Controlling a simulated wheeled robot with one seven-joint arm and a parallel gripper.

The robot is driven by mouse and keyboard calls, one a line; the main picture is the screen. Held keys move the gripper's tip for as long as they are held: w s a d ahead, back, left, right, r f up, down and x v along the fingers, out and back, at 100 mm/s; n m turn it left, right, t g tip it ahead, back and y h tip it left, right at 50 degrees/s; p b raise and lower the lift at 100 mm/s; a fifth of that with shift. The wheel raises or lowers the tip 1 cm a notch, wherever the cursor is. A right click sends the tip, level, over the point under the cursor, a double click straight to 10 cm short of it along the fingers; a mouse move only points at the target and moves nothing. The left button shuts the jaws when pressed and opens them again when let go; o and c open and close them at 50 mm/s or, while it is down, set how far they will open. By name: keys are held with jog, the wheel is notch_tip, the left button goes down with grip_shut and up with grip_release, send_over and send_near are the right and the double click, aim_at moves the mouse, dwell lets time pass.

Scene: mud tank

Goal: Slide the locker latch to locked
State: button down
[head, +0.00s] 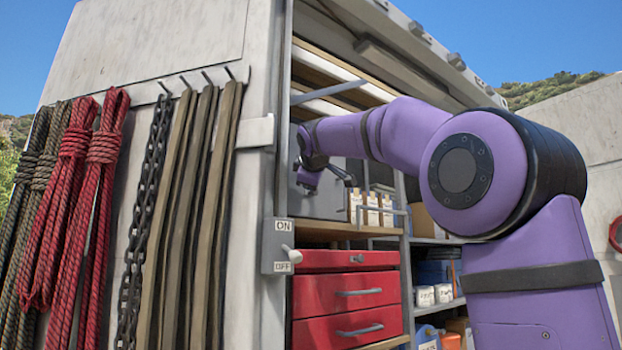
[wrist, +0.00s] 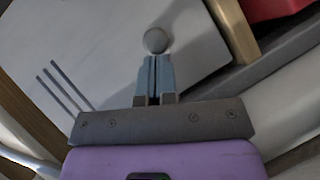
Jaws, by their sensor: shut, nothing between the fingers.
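The grey locker (head: 325,205) stands on a wooden shelf inside the open bay, partly hidden behind my arm. In the wrist view its pale grey door (wrist: 100,60) fills much of the picture, with several dark slots at the left. A round grey knob (wrist: 155,40), which looks like the latch knob, shows just beyond my fingertips. My gripper (wrist: 154,60) is shut and empty, its fingers together and pointing at the knob. I cannot tell whether they touch it. In the head view my gripper (head: 345,177) is in front of the locker, and the latch cannot be made out.
A red drawer cabinet (head: 345,295) is below the shelf (head: 325,231). Small cartons (head: 372,210) stand right of the locker. An ON/OFF switch box (head: 280,247) is on the bay's left edge. Ropes (head: 85,190), a chain and straps hang on the outer wall.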

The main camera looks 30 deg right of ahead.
jog(key=shift+d, duration=0.1)
jog(key=d, duration=0.4)
jog(key=shift+w+d, duration=0.1)
jog(key=shift+d, duration=0.1)
dwell(0.4)
